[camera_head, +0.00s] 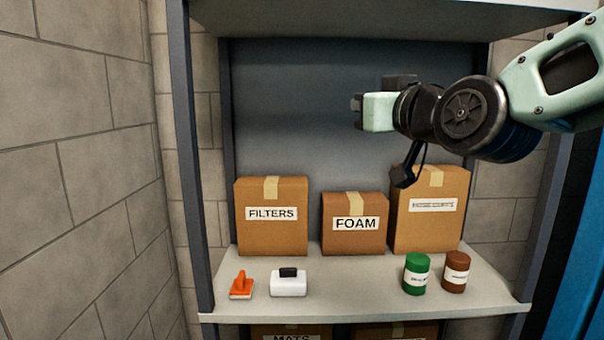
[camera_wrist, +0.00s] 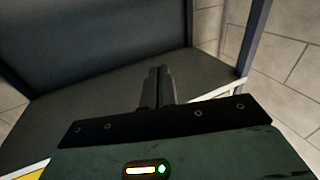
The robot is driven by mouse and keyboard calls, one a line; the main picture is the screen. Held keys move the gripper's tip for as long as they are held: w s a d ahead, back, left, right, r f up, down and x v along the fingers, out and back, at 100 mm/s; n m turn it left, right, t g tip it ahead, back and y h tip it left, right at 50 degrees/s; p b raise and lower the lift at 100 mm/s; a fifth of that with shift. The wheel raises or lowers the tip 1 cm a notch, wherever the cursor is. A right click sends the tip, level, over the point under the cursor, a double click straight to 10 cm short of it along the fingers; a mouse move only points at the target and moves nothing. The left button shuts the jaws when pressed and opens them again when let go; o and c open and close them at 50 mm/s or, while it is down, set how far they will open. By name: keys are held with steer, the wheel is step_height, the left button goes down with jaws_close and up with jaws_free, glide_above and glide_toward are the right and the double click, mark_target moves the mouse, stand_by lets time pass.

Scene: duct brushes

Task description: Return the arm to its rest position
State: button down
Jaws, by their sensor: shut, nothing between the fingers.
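My gripper (camera_head: 356,104) is at the upper right of the head view, on my pale green arm, in front of the shelf's dark back panel. It is held above the boxes and touches nothing that I can see. In the wrist view its two dark fingers (camera_wrist: 158,88) are together with nothing between them. Beyond the fingers the wrist view shows a dark grey-green flat surface and part of the shelf frame.
The shelf board (camera_head: 340,300) bears boxes marked FILTERS (camera_head: 271,235) and FOAM (camera_head: 354,240), and a taller box (camera_head: 429,230). In front are an orange brush (camera_head: 241,285), a white container (camera_head: 288,286), a green can (camera_head: 416,273) and a brown can (camera_head: 456,271). The board's front middle is clear.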

steer(key=s+a+f+n+g, duration=0.1)
steer(key=s+f+g, duration=0.25)
steer(key=f, duration=0.35)
steer(key=s+a+f+g+h, duration=0.1)
steer(key=s+f+g, duration=0.2)
steer(key=s+f, duration=0.3)
steer(key=s+a+f+n+g, duration=0.1)
steer(key=s+a+f+g, duration=0.2)
steer(key=f, duration=0.6)
steer(key=s+d+f+g+h, duration=0.2)
steer(key=s+d+f+g, duration=0.2)
steer(key=s, duration=0.4)
steer(key=s+d+f+g+h, duration=0.3)
steer(key=s+f, duration=0.3)
steer(key=s, duration=0.2)
steer(key=shift+s+d+f+n+g, duration=0.2)
steer(key=shift+d+n+g, duration=0.25)
steer(key=shift+d, duration=0.35)
